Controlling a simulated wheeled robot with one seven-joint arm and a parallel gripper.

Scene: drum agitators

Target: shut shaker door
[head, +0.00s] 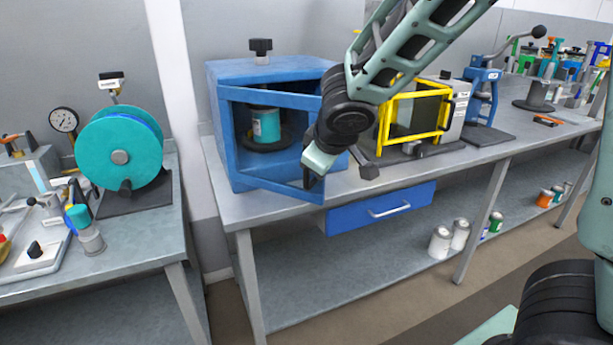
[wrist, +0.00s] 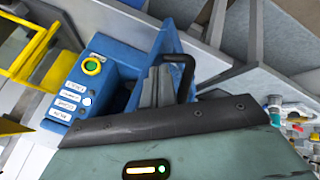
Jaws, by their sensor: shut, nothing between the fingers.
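The shaker (head: 275,68) is a blue box on the bench, with a paint can (head: 266,124) clamped inside. Its blue-framed door (head: 270,97) stands ajar, its right side out in front of the box. My gripper (head: 312,181) is shut and empty at the door's right side, low down. I cannot tell whether it touches the frame. In the wrist view, the shaker's panel with a green button (wrist: 92,66) lies ahead, and a black bar like a handle (wrist: 186,72) stands just beyond my gripper (wrist: 158,88). My wrist hides part of the door's right edge.
A yellow-framed machine (head: 412,92) stands close right of my wrist, with a blue press (head: 483,92) beyond. A blue drawer (head: 380,207) hangs under the bench. A left bench holds a teal disc (head: 118,152). The bench front is mostly clear.

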